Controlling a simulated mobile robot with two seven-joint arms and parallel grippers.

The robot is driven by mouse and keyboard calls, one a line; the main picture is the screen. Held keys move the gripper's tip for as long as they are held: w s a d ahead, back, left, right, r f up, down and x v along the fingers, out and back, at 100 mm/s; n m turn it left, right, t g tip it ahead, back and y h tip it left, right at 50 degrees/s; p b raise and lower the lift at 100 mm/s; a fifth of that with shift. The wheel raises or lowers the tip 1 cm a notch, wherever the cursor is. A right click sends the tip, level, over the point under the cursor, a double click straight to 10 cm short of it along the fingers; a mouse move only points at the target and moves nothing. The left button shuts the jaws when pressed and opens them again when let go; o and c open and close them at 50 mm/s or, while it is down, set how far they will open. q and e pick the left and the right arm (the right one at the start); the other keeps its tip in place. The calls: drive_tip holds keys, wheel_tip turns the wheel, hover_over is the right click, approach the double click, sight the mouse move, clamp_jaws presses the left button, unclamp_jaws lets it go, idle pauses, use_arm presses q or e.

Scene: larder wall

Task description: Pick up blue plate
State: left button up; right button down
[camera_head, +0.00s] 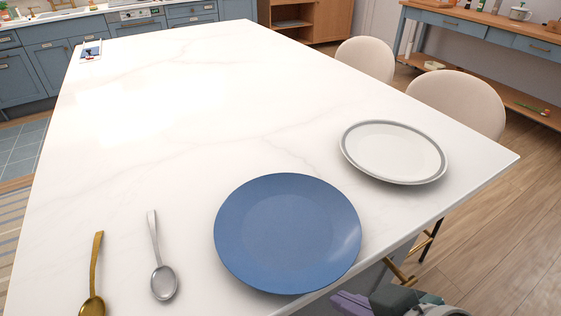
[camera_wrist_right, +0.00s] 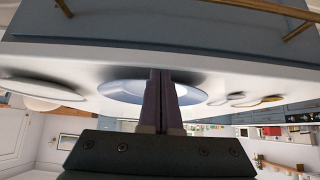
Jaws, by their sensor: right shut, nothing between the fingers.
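The blue plate (camera_head: 287,232) lies flat on the white table near its front edge in the head view. Its rim also shows in the right wrist view (camera_wrist_right: 118,90), partly hidden behind my fingers. My right gripper (camera_head: 348,303) is low at the bottom of the head view, just off the table edge and beside the plate's near right side. In the right wrist view its dark fingers (camera_wrist_right: 160,85) are together, with nothing between them. They point toward the plate; I cannot tell whether they touch it. My left gripper is not in view.
A white plate with a grey rim (camera_head: 393,151) is to the right of the blue plate. A silver spoon (camera_head: 163,283) and a gold spoon (camera_head: 93,303) lie to the left. Two chairs (camera_head: 455,100) stand along the right edge.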

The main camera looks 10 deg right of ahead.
drive_tip(key=shift+r+p, duration=0.75)
drive_tip(key=shift+p, duration=0.15)
drive_tip(key=s+d, duration=0.4)
drive_tip(key=s, duration=0.7)
drive_tip(key=shift+s, duration=0.15)
drive_tip(key=shift+r, duration=0.1)
